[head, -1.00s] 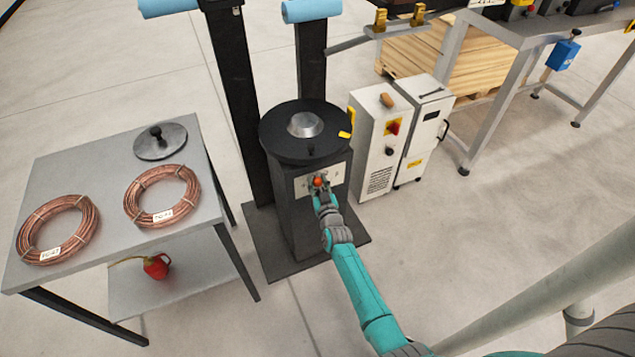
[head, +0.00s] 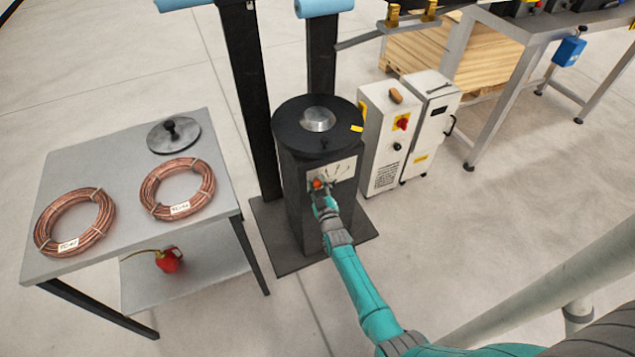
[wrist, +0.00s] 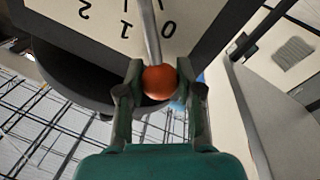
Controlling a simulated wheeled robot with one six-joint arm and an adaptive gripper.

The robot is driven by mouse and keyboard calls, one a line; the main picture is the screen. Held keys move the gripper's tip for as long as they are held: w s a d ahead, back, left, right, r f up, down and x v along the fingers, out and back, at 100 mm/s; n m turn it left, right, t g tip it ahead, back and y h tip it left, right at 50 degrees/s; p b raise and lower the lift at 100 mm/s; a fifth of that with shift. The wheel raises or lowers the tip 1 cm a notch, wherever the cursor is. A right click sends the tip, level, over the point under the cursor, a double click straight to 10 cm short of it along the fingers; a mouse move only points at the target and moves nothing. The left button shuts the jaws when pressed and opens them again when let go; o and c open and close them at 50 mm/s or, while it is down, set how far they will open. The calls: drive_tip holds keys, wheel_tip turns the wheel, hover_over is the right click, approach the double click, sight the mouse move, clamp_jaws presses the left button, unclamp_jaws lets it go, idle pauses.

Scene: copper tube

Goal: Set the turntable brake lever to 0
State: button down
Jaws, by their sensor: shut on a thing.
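The turntable (head: 290,132) is a round black disc with a silver hub on a dark pedestal (head: 300,215). Its pale brake plate (head: 343,170) is on the pedestal front. In the wrist view the plate (wrist: 95,32) appears upside down, with marks 0, 1 and 2. The lever's metal rod (wrist: 151,35) crosses between 0 and 1. Its orange knob (wrist: 160,82) sits between my fingers. My gripper (wrist: 160,88) is shut on the knob; in the head view the knob (head: 317,184) shows at the plate's left side.
A grey table (head: 110,225) with copper coils stands at left, a red can (head: 168,260) on its lower shelf. White cabinets (head: 385,145) stand close to the right of the pedestal. Open floor (head: 500,215) lies at right.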

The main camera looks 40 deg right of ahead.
drive_tip(key=shift+w+a+f+n, duration=0.15)
drive_tip(key=shift+a+f+n, duration=0.3)
drive_tip(key=shift+n, duration=0.15)
drive_tip(key=c, duration=0.7)
unclamp_jaws()
drive_tip(key=shift+a, duration=0.1)
drive_tip(key=shift+c, duration=0.2)
drive_tip(key=v, duration=1.2)
drive_tip(key=shift+f, duration=0.1)
